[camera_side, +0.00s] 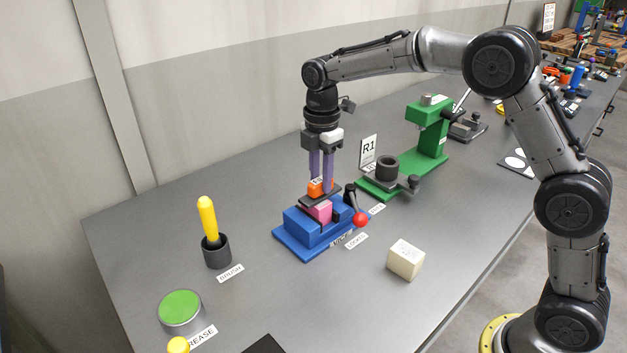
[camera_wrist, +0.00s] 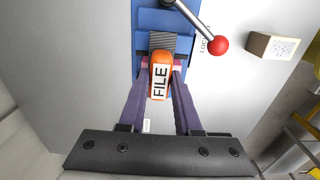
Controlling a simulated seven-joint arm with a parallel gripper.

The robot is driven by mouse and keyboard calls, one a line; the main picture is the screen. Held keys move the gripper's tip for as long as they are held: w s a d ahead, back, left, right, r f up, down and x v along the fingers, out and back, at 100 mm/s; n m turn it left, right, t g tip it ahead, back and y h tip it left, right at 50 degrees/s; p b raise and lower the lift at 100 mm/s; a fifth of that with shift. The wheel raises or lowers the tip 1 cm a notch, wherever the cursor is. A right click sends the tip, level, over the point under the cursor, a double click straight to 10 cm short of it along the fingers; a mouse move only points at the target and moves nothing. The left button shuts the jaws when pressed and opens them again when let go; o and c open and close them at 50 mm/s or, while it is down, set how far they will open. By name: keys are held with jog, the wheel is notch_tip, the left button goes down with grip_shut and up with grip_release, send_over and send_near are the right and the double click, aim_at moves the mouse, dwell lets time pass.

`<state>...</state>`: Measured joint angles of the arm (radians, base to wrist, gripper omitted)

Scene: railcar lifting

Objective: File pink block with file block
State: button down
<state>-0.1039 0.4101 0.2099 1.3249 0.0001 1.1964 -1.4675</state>
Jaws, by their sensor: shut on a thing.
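My gripper (camera_side: 321,186) has its two purple fingers shut on the orange file block (camera_side: 316,187), marked FILE. The file block also shows between the fingers in the wrist view (camera_wrist: 160,76), with its dark ridged plate (camera_wrist: 171,43) at the far end. In the side view the dark plate lies at the top of the pink block (camera_side: 319,211); contact looks likely but I cannot be sure. The pink block sits in the blue vise (camera_side: 303,228). The vise lever with a red ball (camera_side: 361,219) stands at its right. In the wrist view the pink block is mostly hidden.
A cream block (camera_side: 405,260) lies right of the vise. A green press (camera_side: 430,140) with a grey cup stands behind right. A yellow-handled brush in a dark cup (camera_side: 216,251) and a green-topped grease tin (camera_side: 181,312) stand left. The table between them is clear.

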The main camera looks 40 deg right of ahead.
jog(key=shift+s+d, duration=0.2)
jog(key=shift+d, duration=0.1)
jog(key=a, duration=0.4)
jog(key=shift+d+r, duration=0.1)
jog(key=shift+d, duration=1.9)
jog(key=shift+r, duration=4)
